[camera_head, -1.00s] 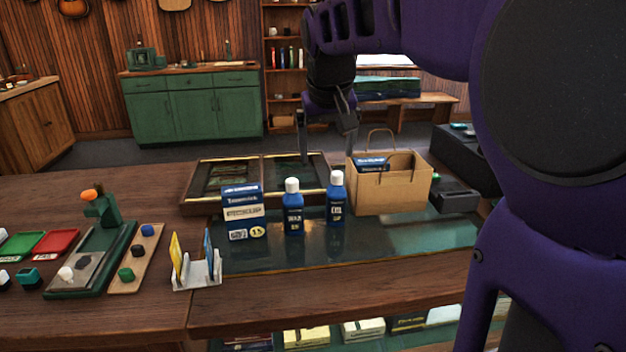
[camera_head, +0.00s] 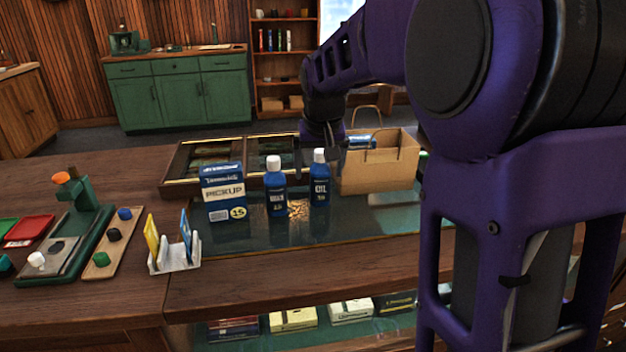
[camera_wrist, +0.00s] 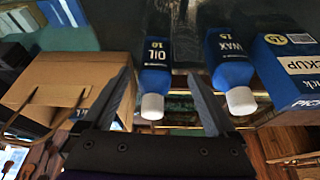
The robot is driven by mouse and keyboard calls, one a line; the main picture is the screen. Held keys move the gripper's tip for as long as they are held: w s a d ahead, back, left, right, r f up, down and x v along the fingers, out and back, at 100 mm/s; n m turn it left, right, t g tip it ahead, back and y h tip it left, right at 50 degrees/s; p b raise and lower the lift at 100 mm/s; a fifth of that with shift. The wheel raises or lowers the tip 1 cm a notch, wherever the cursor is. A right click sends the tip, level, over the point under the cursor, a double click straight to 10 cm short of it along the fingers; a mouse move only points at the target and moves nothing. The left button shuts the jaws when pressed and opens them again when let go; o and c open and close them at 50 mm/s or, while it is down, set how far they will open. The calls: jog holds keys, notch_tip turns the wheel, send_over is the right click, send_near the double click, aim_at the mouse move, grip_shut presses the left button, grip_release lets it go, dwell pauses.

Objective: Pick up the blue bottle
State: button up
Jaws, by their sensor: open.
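Two blue bottles with white caps stand upright on the glass counter top. The one labelled OIL (camera_head: 320,188) is on the right in the head view, and the one labelled WAX (camera_head: 276,192) is on its left. In the wrist view, the OIL bottle (camera_wrist: 156,58) shows between my two fingers, and the WAX bottle (camera_wrist: 232,70) lies just outside the right finger. My gripper (camera_wrist: 160,76) is open with nothing held. In the head view, it is behind the OIL bottle, with its fingertips largely hidden.
A blue and white PICKUP box (camera_head: 222,193) stands left of the WAX bottle. A brown paper bag (camera_head: 380,170) with handles stands close on the right. A framed display tray (camera_head: 180,170) lies behind. A small card holder (camera_head: 175,258) is at front left. The front glass is clear.

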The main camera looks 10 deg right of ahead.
aim_at(320, 180)
jog(key=x, duration=0.3)
jog(key=b+x, duration=0.1)
jog(key=x, duration=0.1)
jog(key=shift+w+d+f, duration=0.15)
jog(key=shift+w+d, duration=0.2)
jog(key=shift+w, duration=0.15)
grip_shut()
